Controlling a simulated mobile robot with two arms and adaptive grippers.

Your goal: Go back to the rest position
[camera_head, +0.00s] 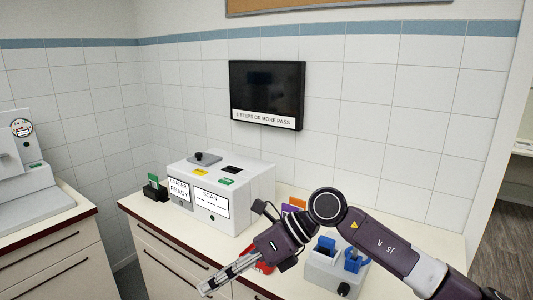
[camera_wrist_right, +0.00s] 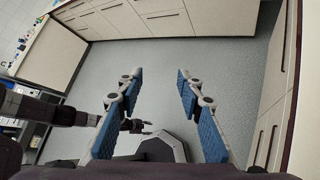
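My right arm comes in from the right in the head view, over the counter. Its gripper (camera_head: 207,287) points down and left, past the counter's front edge. My left arm is not seen in the head view. A dark arm of mine enters at the left of the right wrist view, and what looks like its gripper (camera_wrist_right: 138,126) is small and partly behind a right finger; its opening is unclear.
A white box machine (camera_head: 236,190) with SCAN and READY labels stands on the counter (camera_head: 140,210). A grey holder (camera_head: 320,272) with blue parts sits below my right arm. A red item (camera_head: 263,266) is partly hidden by the gripper. A screen (camera_head: 267,92) hangs on the wall.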

